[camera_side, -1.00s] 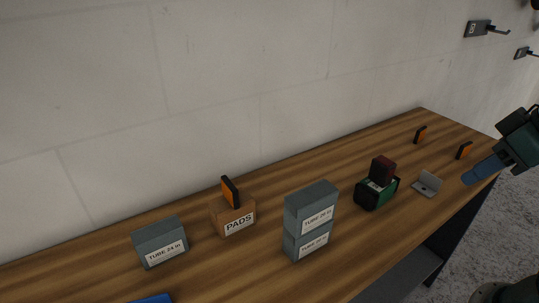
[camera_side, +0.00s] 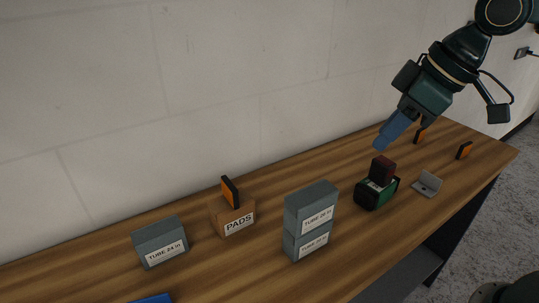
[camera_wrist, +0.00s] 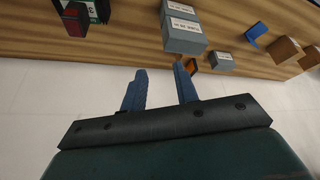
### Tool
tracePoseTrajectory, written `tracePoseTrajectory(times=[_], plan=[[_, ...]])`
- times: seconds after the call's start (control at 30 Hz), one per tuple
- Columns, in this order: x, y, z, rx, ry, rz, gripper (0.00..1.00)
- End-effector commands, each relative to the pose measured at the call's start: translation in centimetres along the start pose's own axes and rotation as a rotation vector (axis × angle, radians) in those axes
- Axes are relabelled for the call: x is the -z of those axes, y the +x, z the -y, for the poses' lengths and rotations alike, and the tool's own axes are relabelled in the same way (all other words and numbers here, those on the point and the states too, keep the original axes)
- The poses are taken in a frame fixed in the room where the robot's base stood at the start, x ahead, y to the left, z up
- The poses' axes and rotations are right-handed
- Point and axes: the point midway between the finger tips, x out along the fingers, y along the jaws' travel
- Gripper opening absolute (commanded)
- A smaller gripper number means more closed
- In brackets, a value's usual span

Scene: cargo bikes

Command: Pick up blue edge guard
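The blue edge guard (camera_side: 152,299) lies on the wooden bench at the bottom edge of the side view, mostly cut off by the frame. A blue angled piece that looks like the same guard also shows in the wrist view (camera_wrist: 257,32), at the upper right next to brown boxes. My gripper (camera_side: 381,147) is in the air over the right part of the bench, above the dark red box, far from the guard. In the wrist view its two blue fingers (camera_wrist: 159,69) are apart with nothing between them.
Two stacked grey tube boxes (camera_side: 311,205), a PADS box (camera_side: 237,216) with an orange-black block (camera_side: 230,191), and another tube box (camera_side: 161,241) stand on the bench. A dark red box (camera_side: 382,170) sits on a green box (camera_side: 375,193), beside a grey bracket (camera_side: 427,184).

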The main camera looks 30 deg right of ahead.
Motion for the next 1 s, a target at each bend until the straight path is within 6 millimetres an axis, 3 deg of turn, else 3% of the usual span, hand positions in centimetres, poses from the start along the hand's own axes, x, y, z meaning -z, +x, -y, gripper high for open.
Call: tracePoseTrajectory(times=[0.2, 0.5, 0.8, 1.0], plan=[[5.2, 2.8, 3.4, 0.072, -0.155, 0.015, 0.3], [10.8, 7.3, 9.7, 0.168, -0.36, 0.027, 0.3], [14.3, 12.7, 17.8, 0.264, -0.564, 0.037, 0.3], [15.2, 16.4, 23.6, 0.326, -0.691, 0.043, 0.3]])
